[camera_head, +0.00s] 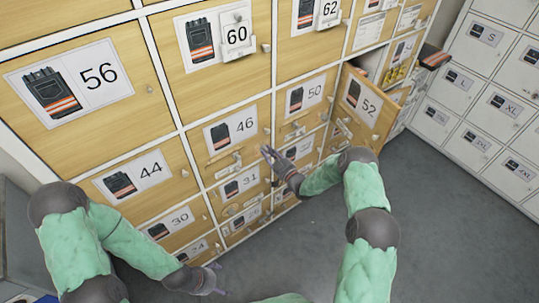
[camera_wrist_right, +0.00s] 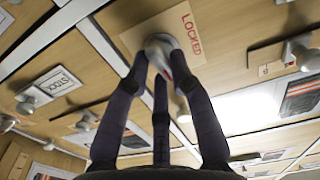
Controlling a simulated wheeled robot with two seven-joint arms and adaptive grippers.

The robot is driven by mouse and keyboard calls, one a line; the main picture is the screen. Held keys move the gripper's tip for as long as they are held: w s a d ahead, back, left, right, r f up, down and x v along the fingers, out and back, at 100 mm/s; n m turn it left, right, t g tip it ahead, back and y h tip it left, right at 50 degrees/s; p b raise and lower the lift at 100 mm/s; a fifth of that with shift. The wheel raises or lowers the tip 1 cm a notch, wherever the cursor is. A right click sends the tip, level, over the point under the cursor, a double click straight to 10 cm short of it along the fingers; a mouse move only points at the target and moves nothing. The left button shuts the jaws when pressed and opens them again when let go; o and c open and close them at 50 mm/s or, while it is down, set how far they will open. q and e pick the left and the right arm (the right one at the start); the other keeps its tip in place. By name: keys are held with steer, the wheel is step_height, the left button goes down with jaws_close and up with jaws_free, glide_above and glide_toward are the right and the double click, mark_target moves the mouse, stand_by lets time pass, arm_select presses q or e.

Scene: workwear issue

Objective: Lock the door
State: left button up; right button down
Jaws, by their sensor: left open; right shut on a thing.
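In the right wrist view my right gripper (camera_wrist_right: 160,58) has its dark fingers shut around a pale knob (camera_wrist_right: 157,42) on a wooden door. A sign reading "LOCKED" (camera_wrist_right: 192,34) lies beside the knob on the wood. In the head view my right gripper (camera_head: 272,160) is at the cabinet front, just right of and below the door marked 46 (camera_head: 232,128). The knob is hidden there. My left gripper (camera_head: 212,280) is open and empty, low in front of the lower doors, away from them.
The door marked 52 (camera_head: 362,102) stands ajar on the right. Doors marked 56 (camera_head: 82,78) and 44 (camera_head: 140,177) are closed. White lockers with size labels (camera_head: 481,90) stand at the far right. The grey floor (camera_head: 450,240) between is clear.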

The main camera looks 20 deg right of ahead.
steer(key=n+b, duration=0.3)
steer(key=n, duration=0.1)
steer(key=shift+a+f+b, duration=0.1)
steer(key=shift+b, duration=0.3)
steer(key=shift+s+a+n+b, duration=0.1)
steer(key=shift+a+n+b, duration=0.1)
steer(key=shift+n+b, duration=2.8)
steer(key=shift+s+a+n+b, duration=0.1)
steer(key=shift+a+n+b, duration=0.05)
steer(key=shift+n+b, duration=2.85)
steer(key=shift+n, duration=0.4)
steer(key=c, duration=1.1)
jaws_free()
steer(key=shift+o, duration=0.2)
